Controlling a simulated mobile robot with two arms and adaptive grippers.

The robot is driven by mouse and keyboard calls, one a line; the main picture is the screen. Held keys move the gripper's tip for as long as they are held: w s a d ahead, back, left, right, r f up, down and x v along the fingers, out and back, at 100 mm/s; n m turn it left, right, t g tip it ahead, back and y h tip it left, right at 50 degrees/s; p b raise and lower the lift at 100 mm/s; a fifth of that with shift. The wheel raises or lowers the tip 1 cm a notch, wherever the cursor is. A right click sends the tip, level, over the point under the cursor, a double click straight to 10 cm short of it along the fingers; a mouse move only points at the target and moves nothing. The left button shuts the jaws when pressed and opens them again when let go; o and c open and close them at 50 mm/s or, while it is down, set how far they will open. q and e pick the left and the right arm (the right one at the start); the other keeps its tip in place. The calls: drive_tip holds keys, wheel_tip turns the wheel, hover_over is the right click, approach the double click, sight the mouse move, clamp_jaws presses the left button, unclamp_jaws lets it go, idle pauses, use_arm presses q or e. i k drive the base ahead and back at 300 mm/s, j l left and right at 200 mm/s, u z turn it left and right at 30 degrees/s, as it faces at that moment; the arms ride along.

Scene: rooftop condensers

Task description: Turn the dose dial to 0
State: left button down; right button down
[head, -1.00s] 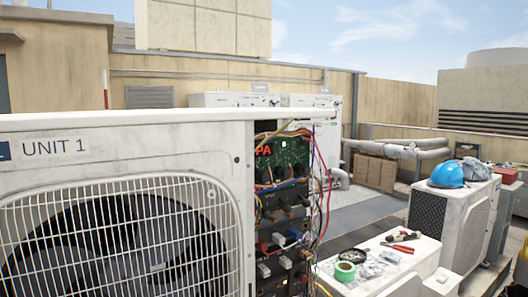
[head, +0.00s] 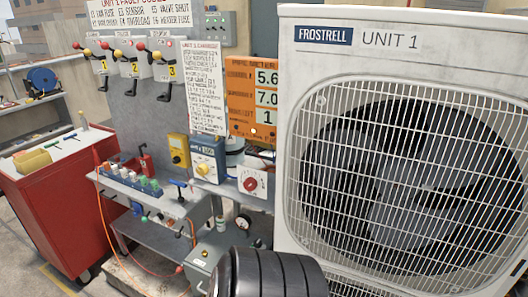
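A white plate with a round red dial (head: 252,183) sits at the right end of the bench, just left of the big unit. Left of it stands a blue box with a yellow knob (head: 203,169) and a small display. Further left is a yellow box with a dark knob (head: 178,155). The markings around these dials are too small to read, so I cannot tell which is the dose dial or where it points. Neither gripper shows. A black ribbed part, cut off by the bottom edge, covers the space below the bench.
The Frostrell Unit 1 condenser (head: 398,150) fills the right side. An orange board (head: 252,103) reads 5.6, 7.0 and 1. Three numbered levers (head: 130,62) hang above the bench. A red tool cabinet (head: 60,200) stands left.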

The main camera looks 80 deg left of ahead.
sight(202, 169)
drive_tip(key=u, duration=3.15)
